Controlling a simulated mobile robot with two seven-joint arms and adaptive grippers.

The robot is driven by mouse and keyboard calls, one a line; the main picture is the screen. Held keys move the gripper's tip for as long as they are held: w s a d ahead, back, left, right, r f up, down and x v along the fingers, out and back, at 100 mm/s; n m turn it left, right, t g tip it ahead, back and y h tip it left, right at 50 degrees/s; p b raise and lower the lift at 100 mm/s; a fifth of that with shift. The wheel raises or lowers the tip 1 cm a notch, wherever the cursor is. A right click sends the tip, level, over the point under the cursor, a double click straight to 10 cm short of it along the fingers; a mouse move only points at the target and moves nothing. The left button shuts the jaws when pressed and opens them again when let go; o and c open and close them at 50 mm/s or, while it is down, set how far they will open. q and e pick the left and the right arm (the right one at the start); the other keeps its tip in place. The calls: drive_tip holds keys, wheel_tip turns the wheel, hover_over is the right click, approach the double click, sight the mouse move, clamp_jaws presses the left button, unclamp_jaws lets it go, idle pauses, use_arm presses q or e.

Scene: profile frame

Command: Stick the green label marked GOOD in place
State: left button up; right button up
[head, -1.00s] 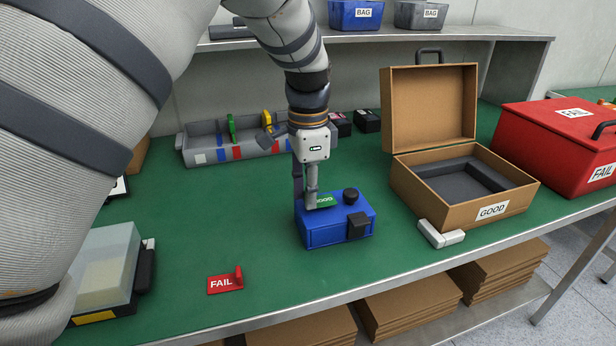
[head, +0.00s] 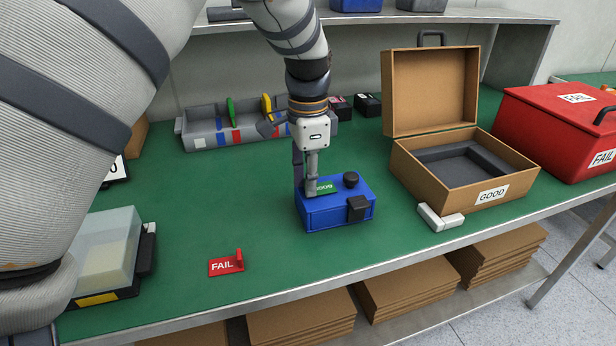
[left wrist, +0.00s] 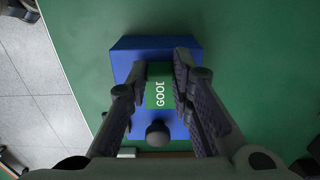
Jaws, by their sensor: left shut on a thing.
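The green label marked GOOD (head: 325,187) is at the top of a blue box (head: 330,212) with a black knob and a black block on it. In the left wrist view the label (left wrist: 158,92) sits between the fingers, over the blue box (left wrist: 125,65). My left gripper (head: 312,190) points down at the box and is shut on the label. I cannot tell whether the label lies flat against the box. My right gripper is in neither view.
A red FAIL label (head: 226,263) lies at the front of the green table. An open brown case marked GOOD (head: 430,190) stands right, with a white piece (head: 440,218) at its corner. A red FAIL box (head: 548,138) is further right. A grey divided tray (head: 200,138) stands behind.

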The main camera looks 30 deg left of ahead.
use_arm(q)
drive_tip(key=o, duration=0.8)
wheel_tip(320, 180, up, 12)
drive_tip(key=shift+r, duration=0.1)
drive_tip(key=shift+r, duration=3.4)
drive_tip(key=s+a+r, duration=0.2)
drive_tip(key=s+r, duration=0.1)
drive_tip(key=shift+a, duration=0.35)
